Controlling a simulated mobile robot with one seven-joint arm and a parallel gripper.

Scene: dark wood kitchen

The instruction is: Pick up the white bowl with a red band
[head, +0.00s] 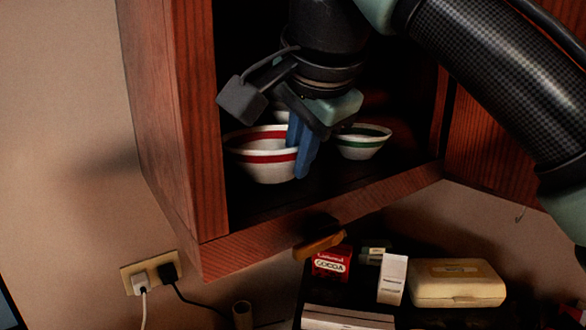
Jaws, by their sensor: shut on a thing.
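The white bowl with a red band (262,170) is in the open wall cabinet, at the left of its floor. My gripper (303,160) points down at the bowl's right side. Its blue fingers are shut on the bowl's right rim, one finger in front of the wall and the other partly behind it. The bowl looks upright. Whether its base touches the shelf is hard to tell in the shadow.
A white bowl with a green band (362,143) stands just right of my gripper. The cabinet's left wall (205,150) is close to the red-banded bowl. Below are a cocoa box (331,263), a white carton (392,278) and a cream case (457,284).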

